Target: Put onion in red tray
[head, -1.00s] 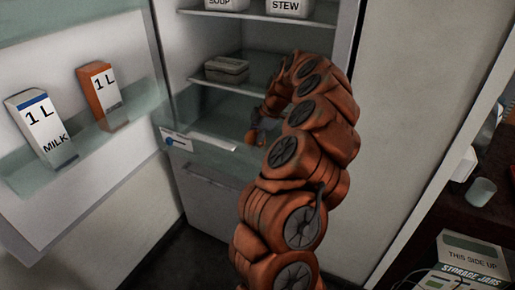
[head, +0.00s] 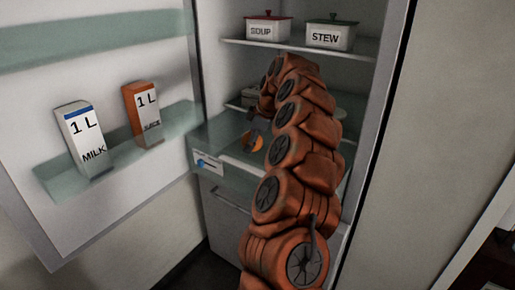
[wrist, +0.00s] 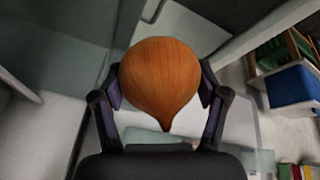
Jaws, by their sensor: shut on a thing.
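The onion (wrist: 160,78) is orange-brown and fills the middle of the wrist view, its pointed tip toward my palm. My gripper (wrist: 160,85) is shut on it, with one dark finger on each side. In the head view the onion (head: 256,144) is a small orange patch at the end of my arm, inside the open fridge above the clear drawer. My gripper (head: 252,136) is small there and partly hidden by my arm. I cannot make out a red tray in any view.
The open fridge door on the left holds a milk carton (head: 86,140) and an orange juice carton (head: 144,115). A soup pot (head: 268,29) and a stew pot (head: 329,35) stand on the upper shelf. The clear drawer (head: 208,163) lies below. A blue box (wrist: 294,86) is at the wrist view's right.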

